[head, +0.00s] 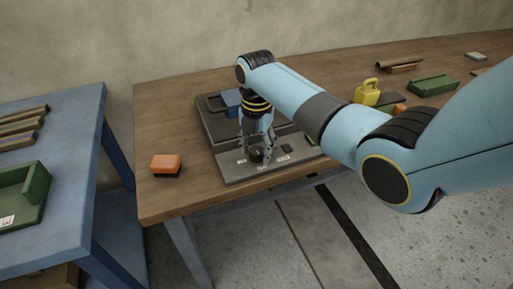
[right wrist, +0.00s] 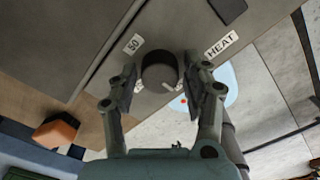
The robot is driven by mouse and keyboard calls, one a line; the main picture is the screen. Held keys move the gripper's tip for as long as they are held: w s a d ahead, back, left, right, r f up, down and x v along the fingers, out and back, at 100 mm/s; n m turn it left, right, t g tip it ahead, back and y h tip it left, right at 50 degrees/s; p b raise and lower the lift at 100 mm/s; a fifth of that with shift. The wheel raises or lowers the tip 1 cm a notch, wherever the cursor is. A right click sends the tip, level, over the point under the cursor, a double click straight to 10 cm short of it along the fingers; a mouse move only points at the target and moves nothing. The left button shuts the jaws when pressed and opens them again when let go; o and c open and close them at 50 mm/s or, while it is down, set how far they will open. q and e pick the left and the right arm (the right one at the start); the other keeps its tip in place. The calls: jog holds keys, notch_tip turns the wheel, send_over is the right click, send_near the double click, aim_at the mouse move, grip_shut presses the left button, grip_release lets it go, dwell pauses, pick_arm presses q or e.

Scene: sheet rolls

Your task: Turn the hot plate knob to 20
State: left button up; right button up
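The hot plate (head: 213,124) lies on the wooden table, with a lighter grey front panel (head: 232,171). Its dark round knob (head: 256,155) sits on that panel. In the right wrist view the knob (right wrist: 158,70) is between the fingers, with a "50" label (right wrist: 134,44) and a "HEAT" label (right wrist: 222,44) near it. My right gripper (head: 257,157) points down over the panel, its fingers on either side of the knob. It is open, with small gaps seen between the fingertips (right wrist: 160,72) and the knob. The knob's pointer mark cannot be made out. My left gripper is out of view.
An orange and black block (head: 166,164) lies left of the hot plate. A yellow weight-like object (head: 367,92) and a green tray (head: 433,85) stand farther right. A blue table (head: 70,206) is at the left. The wooden table's front edge is close to the panel.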

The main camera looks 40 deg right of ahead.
jog(key=c, duration=0.8)
jog(key=m+p, duration=0.2)
jog(key=p, duration=0.1)
jog(key=shift+r+m, duration=0.2)
jog(key=shift+m, duration=0.2)
jog(key=m+p, duration=0.2)
jog(key=m, duration=0.1)
jog(key=shift+m+p, duration=0.3)
jog(key=shift+m, duration=0.1)
jog(key=m+p, duration=0.2)
jog(key=m, duration=0.3)
jog(key=shift+f, duration=0.1)
jog(key=m+p, duration=0.1)
jog(key=m, duration=0.5)
jog(key=shift+f+p, duration=0.1)
jog(key=shift+p, duration=0.25)
jog(key=shift+m, duration=0.3)
